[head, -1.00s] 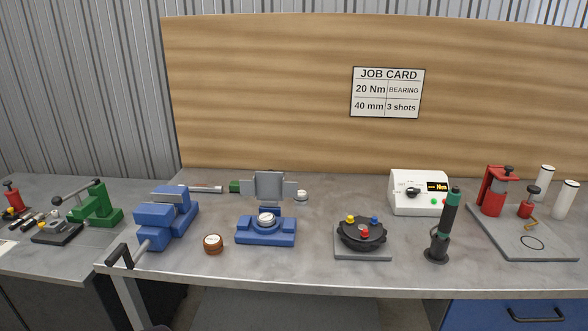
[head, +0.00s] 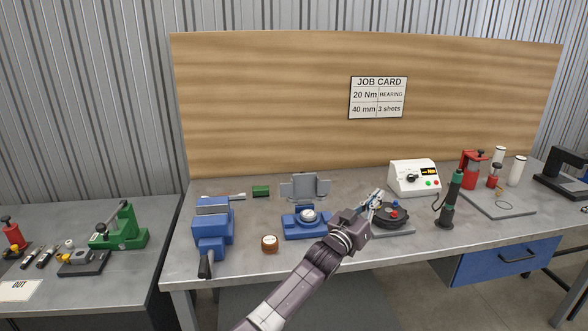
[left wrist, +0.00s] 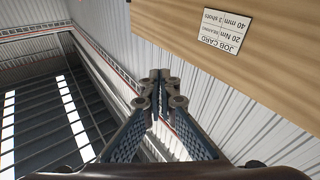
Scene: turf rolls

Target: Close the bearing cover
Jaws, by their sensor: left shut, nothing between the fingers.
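The blue bearing base (head: 297,229) stands on the bench with a silvery round part in its middle. The grey bearing cover (head: 306,188) stands upright behind it, so the bearing is open at the top. My left gripper (head: 377,196) is right of the bearing, above the black round fixture, its fingers pointing up and away. In the left wrist view its fingertips (left wrist: 158,76) are together with nothing between them. My right gripper is not in view.
A blue vise (head: 212,226) and a brown round piece (head: 270,243) are left of the bearing. The black round fixture (head: 397,222) is partly behind my gripper. A white control box (head: 413,178) and a dark green-banded tool (head: 449,203) stand to the right.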

